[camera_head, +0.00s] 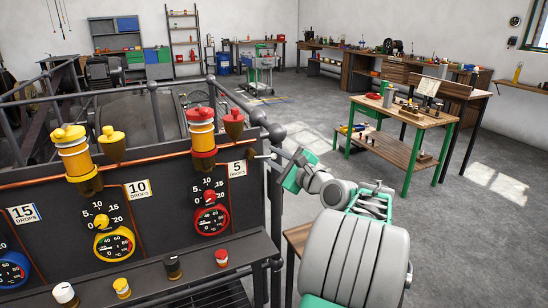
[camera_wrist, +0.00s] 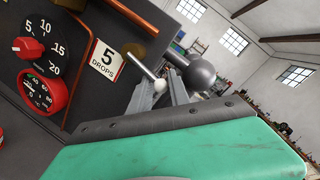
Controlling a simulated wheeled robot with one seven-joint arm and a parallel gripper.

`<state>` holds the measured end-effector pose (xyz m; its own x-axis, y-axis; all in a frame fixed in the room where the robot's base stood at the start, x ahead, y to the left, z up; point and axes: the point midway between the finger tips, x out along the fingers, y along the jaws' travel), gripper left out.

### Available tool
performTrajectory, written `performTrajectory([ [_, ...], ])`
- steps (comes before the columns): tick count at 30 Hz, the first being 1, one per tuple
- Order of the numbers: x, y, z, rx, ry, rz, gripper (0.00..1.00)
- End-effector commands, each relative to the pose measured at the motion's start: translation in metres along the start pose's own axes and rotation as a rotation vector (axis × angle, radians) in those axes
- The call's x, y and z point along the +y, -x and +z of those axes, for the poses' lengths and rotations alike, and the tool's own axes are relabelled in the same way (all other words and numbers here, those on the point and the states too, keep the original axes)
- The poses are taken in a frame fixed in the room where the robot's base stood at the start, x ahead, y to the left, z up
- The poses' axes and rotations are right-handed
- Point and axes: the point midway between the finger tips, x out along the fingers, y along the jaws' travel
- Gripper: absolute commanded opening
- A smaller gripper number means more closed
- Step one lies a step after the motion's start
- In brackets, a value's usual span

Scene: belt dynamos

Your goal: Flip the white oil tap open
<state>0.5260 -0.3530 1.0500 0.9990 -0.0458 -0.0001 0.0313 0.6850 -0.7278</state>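The white oil tap shows in the wrist view as a short pale lever with a white ball end (camera_wrist: 160,85), sticking out from a round brass fitting (camera_wrist: 131,52) beside the "5 DROPS" label (camera_wrist: 105,58). In the head view its thin lever (camera_head: 264,156) juts out at the right end of the dark panel. My gripper (camera_wrist: 163,85) is at the lever, with one finger on each side of the white ball; the fingers look apart. Whether either finger touches the ball cannot be told. In the head view my gripper (camera_head: 283,158) reaches the panel's right edge.
A grey rail with a large ball joint (camera_wrist: 199,73) runs close beside my fingers. The panel (camera_head: 130,220) carries a red dial (camera_head: 211,220), a yellow dial (camera_head: 114,244), yellow and red oilers and several small knobs. A green-legged workbench (camera_head: 408,112) stands to the right; the floor between is clear.

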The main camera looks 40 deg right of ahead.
Motion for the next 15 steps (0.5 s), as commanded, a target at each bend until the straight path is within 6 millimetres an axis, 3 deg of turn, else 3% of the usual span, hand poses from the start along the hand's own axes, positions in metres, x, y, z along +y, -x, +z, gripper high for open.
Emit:
performTrajectory([
  [7,-0.0002,0.0002,0.0000,0.000,0.000,-0.001,0.01],
  [15,-0.0006,0.0002,0.0003,0.000,0.001,-0.001,0.00],
])
